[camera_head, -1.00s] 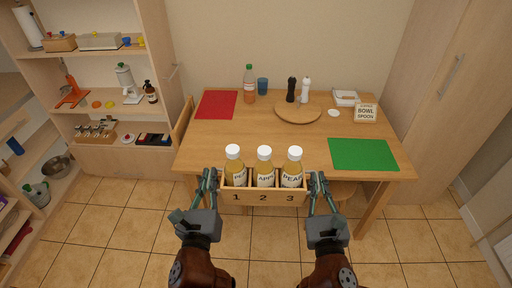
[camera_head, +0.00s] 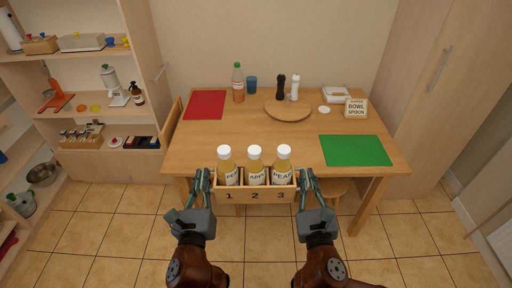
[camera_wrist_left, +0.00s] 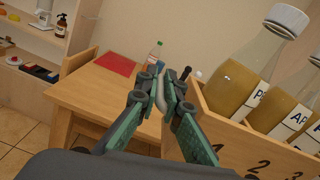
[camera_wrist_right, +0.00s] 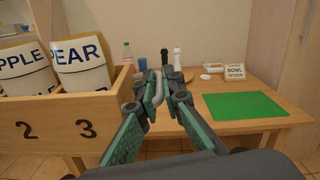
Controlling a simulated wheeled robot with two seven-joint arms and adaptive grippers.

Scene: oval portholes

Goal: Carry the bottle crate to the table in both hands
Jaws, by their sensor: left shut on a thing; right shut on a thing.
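The wooden bottle crate (camera_head: 255,197), numbered 1, 2 and 3 on its front, holds three white-capped bottles of yellow juice (camera_head: 255,168) upright. It hangs level in front of the table's (camera_head: 225,135) near edge. My left gripper (camera_head: 201,182) is shut on the crate's left end, and my right gripper (camera_head: 308,182) is shut on its right end. The left wrist view shows the left fingers (camera_wrist_left: 160,95) beside the crate's end wall (camera_wrist_left: 215,120). The right wrist view shows the right fingers (camera_wrist_right: 157,90) around a handle at the crate's other end.
On the table are a red mat (camera_head: 205,104), a green mat (camera_head: 355,150), a round wooden board (camera_head: 288,112), a soda bottle (camera_head: 238,85) and a sign (camera_head: 356,108). The front middle of the tabletop is bare. A stool (camera_head: 330,187) stands under the front edge.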

